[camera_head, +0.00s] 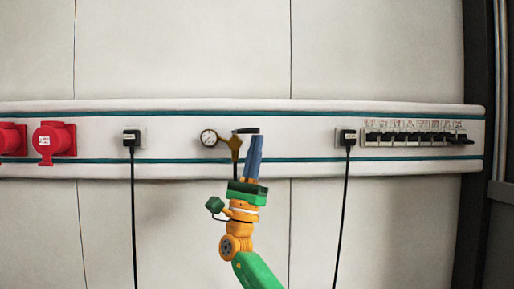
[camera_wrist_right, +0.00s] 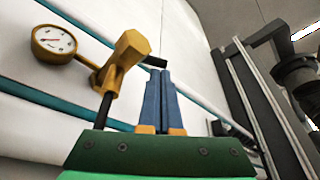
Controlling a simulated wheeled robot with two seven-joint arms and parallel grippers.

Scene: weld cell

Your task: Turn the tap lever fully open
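The tap is a brass-yellow valve body (camera_head: 235,144) on the wall rail, with a round gauge (camera_head: 208,137) at its left. Its black lever (camera_head: 246,130) points right, about level. In the right wrist view the tap body (camera_wrist_right: 126,55) is large at upper left, and only the lever's end (camera_wrist_right: 155,62) shows. My right gripper (camera_head: 257,139) has its blue fingers together, with nothing visible between them. In the right wrist view its fingertips (camera_wrist_right: 160,72) are just below the lever's end; I cannot tell whether they touch. My left gripper is not in view.
Black plugs with hanging cables sit on both sides, one left (camera_head: 131,138) and one right (camera_head: 347,138). A row of black switches (camera_head: 415,138) is at the right, red sockets (camera_head: 54,141) at the left. A dark post (camera_head: 476,80) stands at far right.

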